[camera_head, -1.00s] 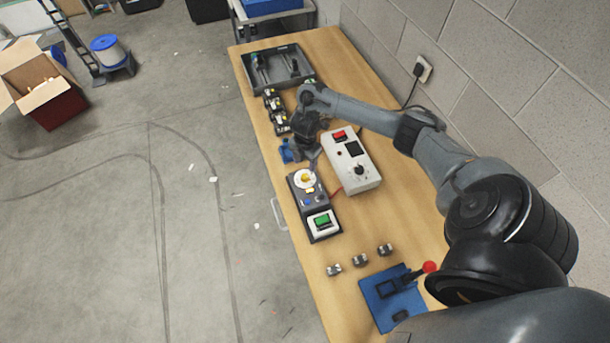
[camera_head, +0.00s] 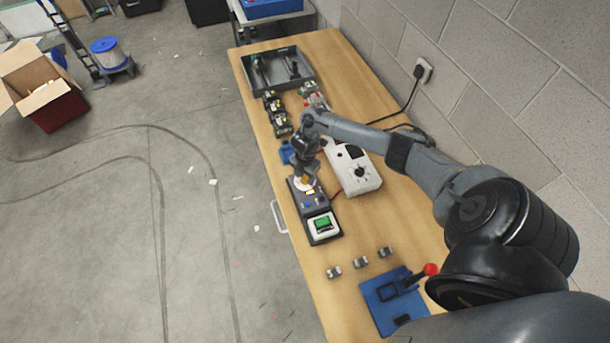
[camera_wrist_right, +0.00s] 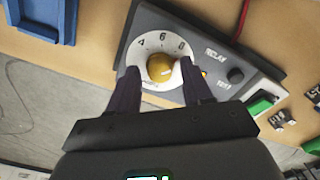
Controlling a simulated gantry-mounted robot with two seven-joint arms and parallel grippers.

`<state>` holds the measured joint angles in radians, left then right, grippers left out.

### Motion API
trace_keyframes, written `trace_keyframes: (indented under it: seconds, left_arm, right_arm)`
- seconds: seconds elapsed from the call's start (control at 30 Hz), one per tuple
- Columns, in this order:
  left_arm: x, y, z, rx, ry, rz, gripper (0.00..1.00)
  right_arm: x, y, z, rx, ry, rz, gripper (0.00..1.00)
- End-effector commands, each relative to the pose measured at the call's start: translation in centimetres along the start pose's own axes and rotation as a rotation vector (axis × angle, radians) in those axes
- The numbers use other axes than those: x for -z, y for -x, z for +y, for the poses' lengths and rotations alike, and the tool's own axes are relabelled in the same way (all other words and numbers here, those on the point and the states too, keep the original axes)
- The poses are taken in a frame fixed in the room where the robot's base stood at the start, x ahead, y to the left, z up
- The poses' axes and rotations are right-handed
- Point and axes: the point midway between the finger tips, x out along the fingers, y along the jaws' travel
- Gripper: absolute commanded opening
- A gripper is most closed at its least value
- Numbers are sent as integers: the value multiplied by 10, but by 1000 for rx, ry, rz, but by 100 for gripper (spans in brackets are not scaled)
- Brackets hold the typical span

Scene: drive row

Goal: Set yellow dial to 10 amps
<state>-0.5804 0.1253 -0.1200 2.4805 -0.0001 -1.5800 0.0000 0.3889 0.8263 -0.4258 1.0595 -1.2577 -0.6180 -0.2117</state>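The yellow dial (camera_wrist_right: 160,68) sits on a round white scale (camera_wrist_right: 150,45) in the right wrist view; 4, 6 and what looks like 8 are legible. A pale mark on the dial points right, toward the right finger; the scale there is partly hidden. In the head view the scale (camera_head: 304,184) shows under my right gripper (camera_head: 306,174). In the right wrist view my right gripper (camera_wrist_right: 158,70) is open, its fingers on either side of the dial with gaps visible. My left gripper is in neither view.
A white box with a black knob (camera_head: 360,172) stands close on the right. A blue plate with a red-knobbed lever (camera_head: 431,269) lies nearer. A grey tray (camera_head: 277,86) is at the far end.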

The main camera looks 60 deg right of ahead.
Motion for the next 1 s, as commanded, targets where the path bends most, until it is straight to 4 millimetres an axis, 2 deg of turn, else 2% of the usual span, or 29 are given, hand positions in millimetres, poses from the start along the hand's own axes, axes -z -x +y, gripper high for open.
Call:
trace_keyframes:
  seconds: [0.03, 0.3, 0.47, 0.7, 0.83, 1.0]
  left_arm:
    - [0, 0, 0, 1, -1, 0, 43]
    - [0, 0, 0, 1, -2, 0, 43]
    - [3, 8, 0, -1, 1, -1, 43]
    - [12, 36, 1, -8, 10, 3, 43]
    - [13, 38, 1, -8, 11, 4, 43]
    - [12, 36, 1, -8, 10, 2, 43]
  right_arm:
    - [0, 0, 0, 0, 0, 0, 41]
    - [0, 0, 0, 0, 0, 0, 0]
    - [0, 4, 0, 1, -49, 1, 0]
    - [0, 5, 0, 3, -310, 1, 0]
    - [1, 2, 0, 1, -376, 1, 0]
    - [0, 0, 0, 0, -379, 2, 0]
